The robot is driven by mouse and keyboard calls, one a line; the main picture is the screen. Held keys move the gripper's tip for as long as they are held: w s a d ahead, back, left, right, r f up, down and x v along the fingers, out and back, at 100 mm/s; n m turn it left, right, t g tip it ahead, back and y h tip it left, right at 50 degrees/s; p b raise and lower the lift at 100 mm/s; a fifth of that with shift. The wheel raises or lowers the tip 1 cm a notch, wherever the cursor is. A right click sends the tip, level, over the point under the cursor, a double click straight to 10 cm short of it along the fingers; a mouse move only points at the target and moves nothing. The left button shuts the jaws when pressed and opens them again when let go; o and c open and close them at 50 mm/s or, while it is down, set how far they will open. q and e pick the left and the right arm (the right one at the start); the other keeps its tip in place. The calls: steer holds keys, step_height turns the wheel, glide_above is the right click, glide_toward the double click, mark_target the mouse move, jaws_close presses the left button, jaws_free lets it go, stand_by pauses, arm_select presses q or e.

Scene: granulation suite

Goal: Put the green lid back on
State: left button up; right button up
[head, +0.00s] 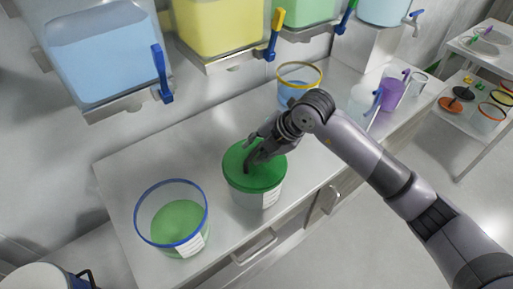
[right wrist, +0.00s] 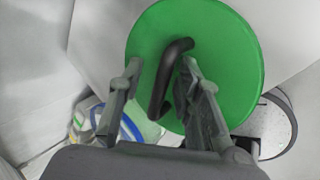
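The green lid (head: 239,160) is a round disc with a dark bar handle (right wrist: 167,78). In the head view it lies level on top of a clear container (head: 244,197) with a white label, on the bench. I cannot tell whether it is pressed fully down. My right gripper (head: 253,154) is over the lid from above; in the right wrist view its fingers (right wrist: 160,66) are apart on either side of the handle. The handle is nearer the right-hand finger, and a gap shows on the left. My left gripper is not in view.
A blue-rimmed clear tub (head: 178,217) with green contents stands left on the bench (head: 125,185). A yellow-rimmed tub (head: 299,82) and purple vessel (head: 391,93) stand further back. Wall tanks with taps (head: 161,75) overhang the rear. Bare bench lies between the tubs.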

steer(key=v, duration=1.2)
